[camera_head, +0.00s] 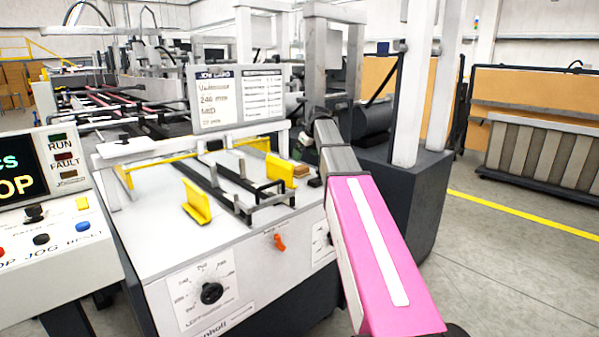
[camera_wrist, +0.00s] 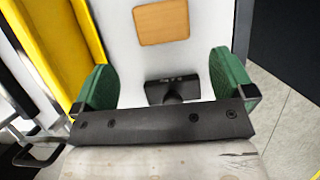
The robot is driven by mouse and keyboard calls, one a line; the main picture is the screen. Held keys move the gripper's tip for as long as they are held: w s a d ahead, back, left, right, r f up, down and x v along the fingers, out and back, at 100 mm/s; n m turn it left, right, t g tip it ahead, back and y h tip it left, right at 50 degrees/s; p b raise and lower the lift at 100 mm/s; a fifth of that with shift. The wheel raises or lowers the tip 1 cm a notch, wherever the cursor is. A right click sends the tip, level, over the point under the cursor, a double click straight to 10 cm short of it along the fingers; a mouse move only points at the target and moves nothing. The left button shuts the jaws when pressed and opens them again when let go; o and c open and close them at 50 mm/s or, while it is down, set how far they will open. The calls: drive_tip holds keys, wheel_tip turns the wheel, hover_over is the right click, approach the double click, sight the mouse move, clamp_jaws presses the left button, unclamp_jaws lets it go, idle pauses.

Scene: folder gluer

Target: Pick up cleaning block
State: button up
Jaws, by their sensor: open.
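A small tan block (camera_wrist: 162,22), which looks like the cleaning block, lies on the pale machine top near the upper edge of the wrist view. It also shows in the head view as a small brown block (camera_head: 301,170) near the right end of the machine top. My gripper (camera_wrist: 167,84) is open and empty, its two green fingers wide apart. The block lies beyond the fingertips in the wrist view, not between them. In the head view my gripper is mostly hidden behind my pink and grey arm.
A small black part (camera_wrist: 172,88) shows between the fingers on the machine top. A yellow guide (camera_head: 280,170) stands just left of the block; another yellow guide (camera_head: 196,203) and black rails (camera_head: 215,185) lie farther left. The machine's right edge is close by.

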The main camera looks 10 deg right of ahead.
sight(301, 167)
drive_tip(key=x, duration=0.3)
drive_tip(key=shift+w+a+f, duration=0.1)
drive_tip(key=shift+w+f, duration=0.1)
drive_tip(key=shift+f, duration=0.05)
drive_tip(key=shift+w+x, duration=0.2)
drive_tip(key=shift+x, duration=1.15)
drive_tip(key=shift+w+x, duration=0.15)
drive_tip(key=shift+x, duration=1.2)
drive_tip(key=shift+r, duration=0.15)
drive_tip(key=c, duration=0.9)
